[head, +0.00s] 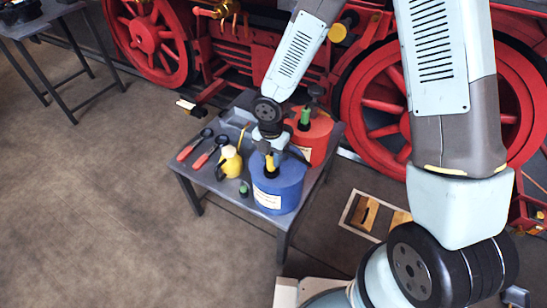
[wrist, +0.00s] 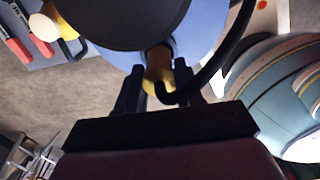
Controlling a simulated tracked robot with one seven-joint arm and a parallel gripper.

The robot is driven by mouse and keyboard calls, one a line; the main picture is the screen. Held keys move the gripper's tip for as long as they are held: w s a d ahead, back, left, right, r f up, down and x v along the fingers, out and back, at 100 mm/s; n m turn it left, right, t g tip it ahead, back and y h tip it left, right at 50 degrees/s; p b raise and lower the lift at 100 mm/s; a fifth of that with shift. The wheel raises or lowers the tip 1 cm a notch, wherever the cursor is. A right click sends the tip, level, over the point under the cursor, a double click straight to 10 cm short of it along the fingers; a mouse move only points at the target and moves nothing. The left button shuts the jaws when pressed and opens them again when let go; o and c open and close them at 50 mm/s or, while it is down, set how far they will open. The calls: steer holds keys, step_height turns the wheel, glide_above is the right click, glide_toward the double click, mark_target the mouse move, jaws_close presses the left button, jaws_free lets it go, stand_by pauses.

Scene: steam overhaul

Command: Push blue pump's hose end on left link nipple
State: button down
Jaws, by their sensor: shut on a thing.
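The blue pump (head: 278,188) is a blue drum with a pale label, standing at the front right corner of the small grey table. My gripper (head: 271,153) is right over its top. It is shut on a yellow hose end (head: 270,163). In the wrist view the yellow hose end (wrist: 158,68) sits between the two dark fingers of my gripper (wrist: 158,82), and a black hose (wrist: 215,62) curves away to the right. The blue drum (wrist: 190,38) shows behind it. I cannot make out which fitting is the left link nipple.
A red drum (head: 312,135) with a green-topped part stands close behind the blue pump. A yellow oil can (head: 230,162), red-handled tools (head: 202,148) and a small green-capped item (head: 243,189) are on the table (head: 222,188). The red-wheeled locomotive (head: 262,52) stands behind.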

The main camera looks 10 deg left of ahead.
steer(key=shift+r, duration=0.1)
stand_by(0.3)
steer(key=shift+w+r, duration=0.15)
steer(key=shift+r, duration=2.5)
